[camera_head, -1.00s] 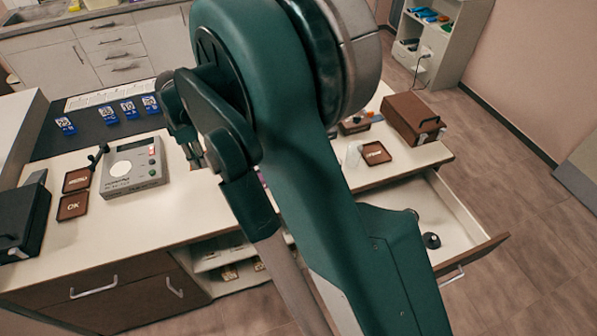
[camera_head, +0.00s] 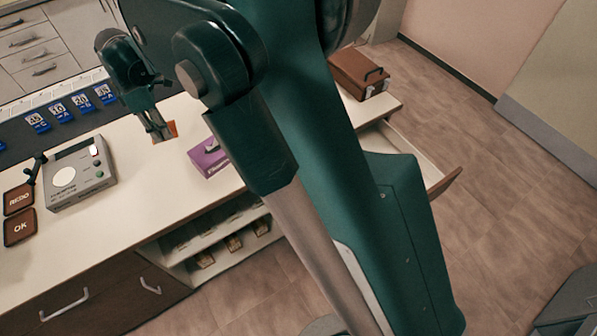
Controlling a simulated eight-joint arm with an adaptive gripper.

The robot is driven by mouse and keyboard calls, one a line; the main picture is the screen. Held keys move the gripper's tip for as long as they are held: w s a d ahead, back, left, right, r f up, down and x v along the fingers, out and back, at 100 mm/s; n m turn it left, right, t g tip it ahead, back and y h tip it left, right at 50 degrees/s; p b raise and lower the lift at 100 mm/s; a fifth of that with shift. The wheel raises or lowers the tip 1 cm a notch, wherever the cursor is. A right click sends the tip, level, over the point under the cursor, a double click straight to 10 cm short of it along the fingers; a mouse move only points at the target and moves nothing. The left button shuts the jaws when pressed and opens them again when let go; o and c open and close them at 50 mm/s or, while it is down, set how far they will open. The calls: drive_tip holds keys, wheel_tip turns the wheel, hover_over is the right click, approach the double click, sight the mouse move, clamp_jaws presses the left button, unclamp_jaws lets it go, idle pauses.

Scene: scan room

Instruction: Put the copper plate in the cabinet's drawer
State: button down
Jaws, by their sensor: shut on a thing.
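My gripper (camera_head: 158,132) is at the upper left, above the white worktop, pointing down. It is shut on the copper plate (camera_head: 171,129), a small orange-brown piece that shows at its fingertips. The plate looks held above the worktop, to the right of the grey device; its exact height is hard to tell. The cabinet's drawer (camera_head: 449,181) stands open at the right end of the worktop, well away from my gripper.
The grey device (camera_head: 80,175) and the brown REDO (camera_head: 18,199) and OK (camera_head: 19,227) tiles are at the left. A purple box (camera_head: 207,158) sits right of my gripper. A brown case (camera_head: 361,75) stands near the drawer. Open shelves (camera_head: 205,252) are below the worktop.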

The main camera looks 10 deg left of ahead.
drive_tip(key=w+d+r+m+b, duration=0.15)
drive_tip(key=w+d, duration=0.35)
drive_tip(key=d, duration=0.7)
drive_tip(key=w+d+m+b, duration=0.2)
drive_tip(key=w+d, duration=0.3)
drive_tip(key=d, duration=0.8)
drive_tip(key=w+d+r+m+b, duration=0.15)
drive_tip(key=w+d, duration=0.25)
drive_tip(key=d, duration=0.8)
drive_tip(key=s+d+f+m+b, duration=0.1)
drive_tip(key=s+d+m+b, duration=0.15)
drive_tip(key=d, duration=0.95)
drive_tip(key=s+d+f+m+b, duration=0.1)
drive_tip(key=s+d+f+m, duration=0.15)
drive_tip(key=d, duration=0.85)
drive_tip(key=s+d+f+m+b, duration=0.1)
drive_tip(key=s+d+m+b, duration=0.15)
drive_tip(key=d, duration=0.95)
wheel_tip(320, 180, down, 24)
drive_tip(key=shift+r+n, duration=0.2)
drive_tip(key=shift+n, duration=0.25)
drive_tip(key=shift+a, duration=0.1)
drive_tip(key=shift+f+b, duration=0.75)
drive_tip(key=shift+f, duration=2.4)
drive_tip(key=shift+f+b, duration=0.6)
drive_tip(key=shift+f, duration=1.25)
